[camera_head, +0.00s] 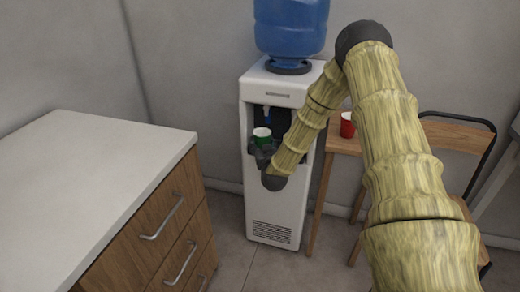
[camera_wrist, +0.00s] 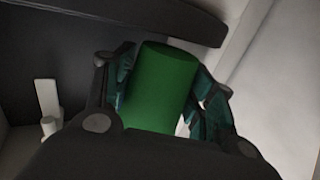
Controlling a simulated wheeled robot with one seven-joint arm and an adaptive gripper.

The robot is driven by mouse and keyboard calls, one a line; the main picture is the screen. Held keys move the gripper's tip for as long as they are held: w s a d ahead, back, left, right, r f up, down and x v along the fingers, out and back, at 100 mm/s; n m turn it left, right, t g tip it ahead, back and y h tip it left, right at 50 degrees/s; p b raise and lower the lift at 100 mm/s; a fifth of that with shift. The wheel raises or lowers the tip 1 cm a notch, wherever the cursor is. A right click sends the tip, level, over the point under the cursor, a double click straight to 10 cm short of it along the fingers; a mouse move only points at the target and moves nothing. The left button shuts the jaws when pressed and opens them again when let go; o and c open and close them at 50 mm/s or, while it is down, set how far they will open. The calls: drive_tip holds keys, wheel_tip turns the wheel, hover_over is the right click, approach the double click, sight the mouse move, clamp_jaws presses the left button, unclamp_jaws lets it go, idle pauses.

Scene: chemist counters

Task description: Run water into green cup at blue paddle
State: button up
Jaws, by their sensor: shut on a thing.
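The green cup (camera_head: 262,132) is in the dispensing bay of the white water cooler (camera_head: 274,201), upright, with its pale inside showing. My gripper (camera_head: 262,145) is shut on it; in the wrist view the fingers press both sides of the green cup (camera_wrist: 161,88). In the wrist view a white tap-like part (camera_wrist: 47,100) stands at the left.
A blue water bottle (camera_head: 291,28) sits on top of the cooler. A red cup (camera_head: 347,125) stands on a wooden table (camera_head: 455,137) at the right, partly behind my arm. A white-topped counter with drawers (camera_head: 90,185) fills the left. Some floor is clear before the cooler.

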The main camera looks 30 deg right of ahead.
sight(266, 135)
drive_tip(key=shift+w+d, duration=1.25)
drive_tip(key=shift+d, duration=0.2)
drive_tip(key=shift+w+d+b, duration=0.35)
drive_tip(key=shift+w+d, duration=0.55)
drive_tip(key=shift+d, duration=0.15)
drive_tip(key=shift+o, duration=0.2)
drive_tip(key=shift+s+a, duration=0.1)
drive_tip(key=shift+a, duration=0.05)
idle(2.6)
drive_tip(key=shift+s+a+p, duration=0.55)
drive_tip(key=shift+s+a, duration=1)
drive_tip(key=shift+a, duration=0.2)
